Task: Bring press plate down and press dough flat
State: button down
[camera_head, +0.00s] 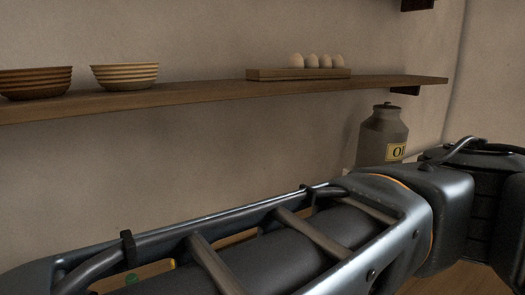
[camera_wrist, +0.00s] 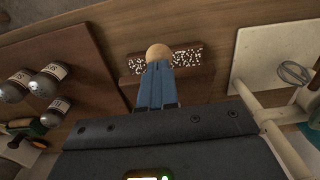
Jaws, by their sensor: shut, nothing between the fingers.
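In the wrist view my gripper (camera_wrist: 156,68) is shut, its blue fingers together and empty. A round pale tan ball (camera_wrist: 158,52) shows right at the fingertips. I cannot tell whether it is the dough or a knob, nor whether the fingers touch it. Behind it is a dark brown block (camera_wrist: 190,62) with a white-speckled face. I cannot tell whether this is part of the press. No press plate can be clearly made out in either view. In the head view my arm fills the lower part, and the gripper is out of sight.
Several capped jars (camera_wrist: 47,78) stand on a brown board (camera_wrist: 70,50) at left in the wrist view. A pale board (camera_wrist: 262,50) lies at right, with a wire loop (camera_wrist: 293,72) near it. The head view shows a shelf (camera_head: 200,95) with bowls (camera_head: 125,75) and eggs (camera_head: 312,61), and an oil can (camera_head: 382,130).

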jog(key=shift+s+d+f+b, duration=0.15)
jog(key=shift+s+f, duration=0.1)
jog(key=shift+f, duration=0.4)
jog(key=shift+s+d+f+b, duration=0.15)
jog(key=shift+s+f, duration=0.05)
jog(key=shift+f, duration=0.5)
jog(key=shift+s+d+f+b, duration=0.15)
jog(key=shift+s+f, duration=0.1)
jog(key=shift+f, duration=0.4)
dwell(1.8)
jog(key=shift+s+d+f+b, duration=0.15)
jog(key=shift+s+f+b, duration=0.1)
jog(key=shift+f, duration=0.7)
jog(key=shift+s+d+f+b, duration=0.15)
jog(key=shift+f+b, duration=0.1)
jog(key=shift+f, duration=0.65)
dwell(2.0)
jog(key=shift+r, duration=0.1)
